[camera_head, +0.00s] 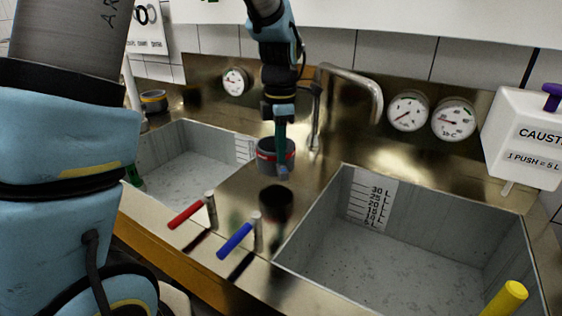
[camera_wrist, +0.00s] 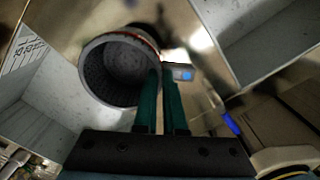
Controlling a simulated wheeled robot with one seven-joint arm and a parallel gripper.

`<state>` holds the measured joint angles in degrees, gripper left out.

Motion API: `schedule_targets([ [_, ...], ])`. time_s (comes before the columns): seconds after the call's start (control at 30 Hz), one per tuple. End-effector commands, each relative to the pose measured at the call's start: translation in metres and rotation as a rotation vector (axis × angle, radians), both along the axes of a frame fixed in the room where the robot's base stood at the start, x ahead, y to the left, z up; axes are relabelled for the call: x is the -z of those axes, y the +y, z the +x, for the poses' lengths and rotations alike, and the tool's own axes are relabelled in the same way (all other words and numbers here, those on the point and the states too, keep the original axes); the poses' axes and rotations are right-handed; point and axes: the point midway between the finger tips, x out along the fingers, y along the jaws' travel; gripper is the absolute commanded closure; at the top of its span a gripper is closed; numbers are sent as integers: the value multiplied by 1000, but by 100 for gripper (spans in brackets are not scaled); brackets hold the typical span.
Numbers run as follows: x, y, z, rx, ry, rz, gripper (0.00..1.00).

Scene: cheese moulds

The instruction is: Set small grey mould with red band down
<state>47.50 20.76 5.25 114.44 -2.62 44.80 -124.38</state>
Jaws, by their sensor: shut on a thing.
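The small grey mould with a red band (camera_head: 267,154) hangs upright from my gripper (camera_head: 281,143), above the steel strip between the two sinks. In the wrist view the mould (camera_wrist: 92,62) shows its open mouth and ribbed inside. My gripper (camera_wrist: 161,88) there has its green fingers close together on the mould's near wall. A dark reflection of the mould shows on the steel below it, with a gap between the two. The mould's underside is hidden in the wrist view.
A left sink (camera_head: 185,130) and a right sink (camera_head: 345,262) flank the strip. A red-handled tap (camera_head: 186,215) and a blue-handled tap (camera_head: 235,240) stand near its front edge. A curved spout (camera_head: 352,78) stands behind. Another banded mould (camera_head: 153,101) sits at the back left.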

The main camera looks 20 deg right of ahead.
Motion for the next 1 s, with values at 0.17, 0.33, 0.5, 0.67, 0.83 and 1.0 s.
schedule_targets([
  [0.17,23,0,-1,0,3,2,100],
  [0.33,38,1,0,-1,2,1,100],
  [0.5,38,0,0,-1,0,0,100],
  [0.67,41,0,0,0,0,0,100],
  [0.83,40,0,0,0,0,0,75],
  [1.0,40,0,0,0,0,0,62],
])
